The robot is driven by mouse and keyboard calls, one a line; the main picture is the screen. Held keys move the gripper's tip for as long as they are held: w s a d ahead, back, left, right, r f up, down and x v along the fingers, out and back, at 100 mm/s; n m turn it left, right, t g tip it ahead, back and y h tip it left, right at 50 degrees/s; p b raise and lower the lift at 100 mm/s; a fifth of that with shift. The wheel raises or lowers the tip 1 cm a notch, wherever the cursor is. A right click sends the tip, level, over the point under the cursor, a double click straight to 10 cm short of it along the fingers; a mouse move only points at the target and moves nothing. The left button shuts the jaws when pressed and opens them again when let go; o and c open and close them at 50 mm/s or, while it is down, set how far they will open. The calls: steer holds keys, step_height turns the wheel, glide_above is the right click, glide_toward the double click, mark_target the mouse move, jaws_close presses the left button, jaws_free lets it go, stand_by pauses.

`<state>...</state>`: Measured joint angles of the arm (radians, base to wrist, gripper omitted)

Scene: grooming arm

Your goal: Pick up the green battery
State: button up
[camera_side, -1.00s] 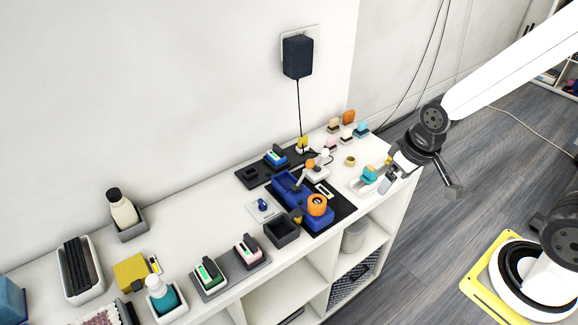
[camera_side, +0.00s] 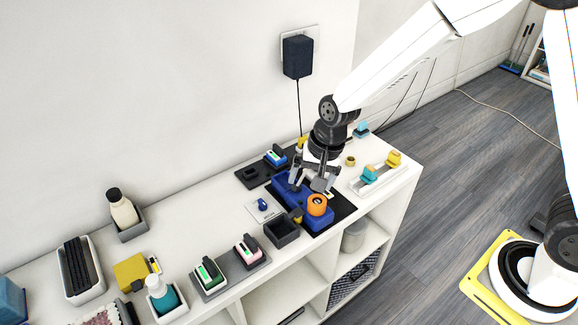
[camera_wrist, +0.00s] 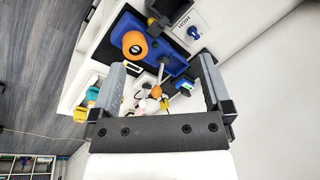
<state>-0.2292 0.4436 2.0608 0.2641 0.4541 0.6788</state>
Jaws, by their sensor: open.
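A green piece (camera_side: 207,273) with a white edge sits in a grey holder (camera_side: 211,287) near the shelf's front edge. Green also shows on a pink piece (camera_side: 246,250) in the dark holder beside it. A blue piece with a green strip (camera_side: 275,158) stands in a dark stand at the back; it seems to show in the wrist view (camera_wrist: 185,88). I cannot tell which is the green battery. My gripper (camera_side: 311,184) is open above the blue fixture (camera_side: 288,187), its fingers pointing down. In the wrist view, nothing is clasped between the fingers (camera_wrist: 162,64).
An orange roll (camera_side: 317,204) is on the blue fixture, with a dark open box (camera_side: 281,232) beside it. A white tray (camera_side: 385,181) with teal and yellow pieces is at the right. A white bottle (camera_side: 122,208) and a teal pump bottle (camera_side: 161,293) stand at the left.

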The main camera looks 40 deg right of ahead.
steer(key=w+a+f+m+y, duration=0.1)
steer(key=w+a+f+m, duration=0.15)
steer(key=a, duration=0.35)
steer(key=w+a+f+m, duration=0.2)
steer(key=a+f+m, duration=0.1)
steer(key=a, duration=0.3)
steer(key=m+g+y, duration=0.2)
steer(key=m, duration=0.3)
glide_above(206, 264)
steer(key=d, duration=0.2)
steer(key=f, duration=0.6)
steer(key=shift+s+d, duration=0.15)
steer(key=shift+s, duration=0.05)
steer(key=shift+x, duration=1.25)
steer(key=shift+f, duration=0.1)
steer(key=shift+x, duration=2.5)
steer(key=shift+w, duration=0.15)
steer(key=c, duration=1.1)
steer(key=shift+o, duration=0.2)
